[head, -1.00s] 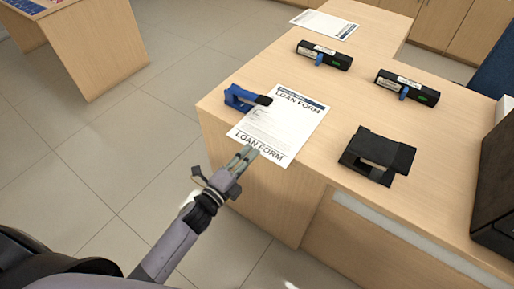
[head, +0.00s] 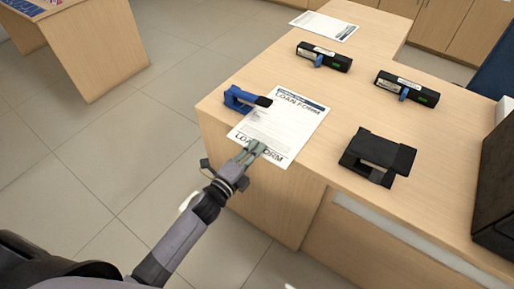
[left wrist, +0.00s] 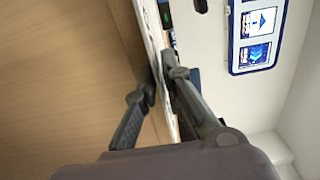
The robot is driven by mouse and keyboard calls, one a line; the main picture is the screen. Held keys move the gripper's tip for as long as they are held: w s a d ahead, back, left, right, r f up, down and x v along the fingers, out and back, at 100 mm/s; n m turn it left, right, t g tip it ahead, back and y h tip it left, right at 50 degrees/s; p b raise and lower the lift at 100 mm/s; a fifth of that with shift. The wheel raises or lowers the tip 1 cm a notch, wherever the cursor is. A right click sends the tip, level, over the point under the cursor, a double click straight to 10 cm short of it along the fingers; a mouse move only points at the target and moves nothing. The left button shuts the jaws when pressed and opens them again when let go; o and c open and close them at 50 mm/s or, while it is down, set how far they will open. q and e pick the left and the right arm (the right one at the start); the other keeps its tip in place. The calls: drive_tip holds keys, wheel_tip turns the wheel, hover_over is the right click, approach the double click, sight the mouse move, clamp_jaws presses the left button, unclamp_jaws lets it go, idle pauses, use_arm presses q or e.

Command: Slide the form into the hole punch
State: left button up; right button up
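The white loan form (head: 290,117) lies flat on the counter, its near end reaching the counter's front edge. A black device (head: 378,155) with a gap between base and lever, which looks like the hole punch, stands to the right of the form. A smaller blue device (head: 238,98) with a black tip stands at the form's left edge; I cannot tell if it is also a punch. My left gripper (head: 252,152) is at the form's near end. My right gripper is out of view.
Two black handheld devices (head: 324,56) (head: 407,88) lie farther back on the wooden counter (head: 240,120). Another printed sheet (head: 324,25) lies at the far end. A large dark box (head: 495,190) stands at the right. The counter between form and black device is clear.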

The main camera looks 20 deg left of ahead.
use_arm(q)
clamp_jaws()
idle(0.5)
